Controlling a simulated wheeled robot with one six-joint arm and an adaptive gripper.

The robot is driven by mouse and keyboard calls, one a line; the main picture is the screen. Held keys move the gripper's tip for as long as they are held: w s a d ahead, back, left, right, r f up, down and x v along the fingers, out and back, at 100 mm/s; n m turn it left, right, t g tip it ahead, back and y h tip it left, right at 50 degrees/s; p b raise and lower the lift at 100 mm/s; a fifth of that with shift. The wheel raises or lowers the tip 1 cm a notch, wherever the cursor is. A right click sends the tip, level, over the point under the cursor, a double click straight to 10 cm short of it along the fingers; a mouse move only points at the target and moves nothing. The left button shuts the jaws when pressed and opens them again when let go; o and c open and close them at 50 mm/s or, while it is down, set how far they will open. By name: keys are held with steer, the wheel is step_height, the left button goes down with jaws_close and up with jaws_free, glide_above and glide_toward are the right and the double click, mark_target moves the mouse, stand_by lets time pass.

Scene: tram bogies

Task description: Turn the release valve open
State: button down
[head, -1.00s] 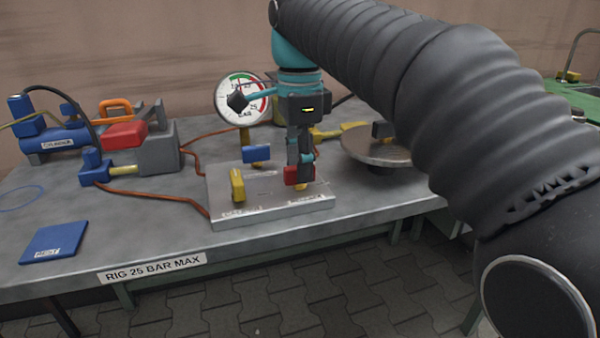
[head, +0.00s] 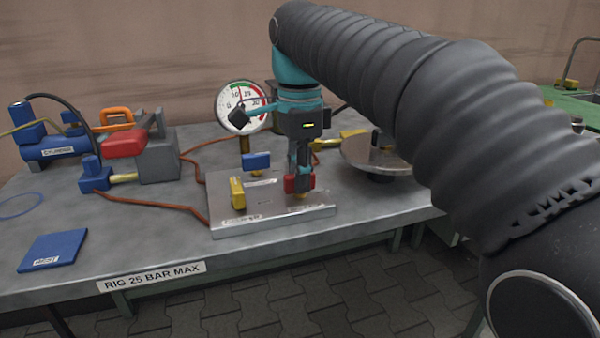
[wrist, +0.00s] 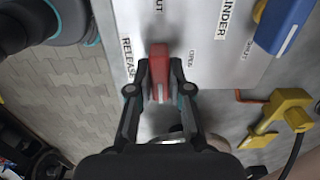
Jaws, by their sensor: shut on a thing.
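The release valve's red handle (head: 309,182) stands at the right end of a metal valve plate (head: 275,217) on the bench. My gripper (head: 299,187) points down over it, with its fingers on either side of the handle. In the wrist view my gripper (wrist: 160,85) is shut on the red handle (wrist: 159,62), which runs up and down the picture. A "RELEASE" label (wrist: 127,58) lies to its left and a small label (wrist: 177,66), apparently "OPEN", to its right. The valve body below is mostly hidden by my fingers.
A yellow handle (head: 237,193) and a blue handle (head: 256,161) stand on the same plate. A round gauge (head: 242,106) stands behind. A round metal disc (head: 366,155) is close on the right. A blue cylinder unit (head: 55,146) and hoses lie left.

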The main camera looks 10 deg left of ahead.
steer(key=shift+r, duration=0.1)
steer(key=n+p, duration=0.3)
steer(key=shift+r, duration=0.1)
steer(key=n+p, duration=0.2)
steer(key=n, duration=0.2)
steer(key=shift+n+p, duration=0.35)
steer(key=shift+n, duration=0.05)
steer(key=n, duration=0.4)
steer(key=shift+f, duration=0.2)
steer(key=n, duration=0.5)
steer(key=shift+n, duration=0.6)
steer(key=c, duration=1.1)
jaws_free()
steer(key=shift+r, duration=0.1)
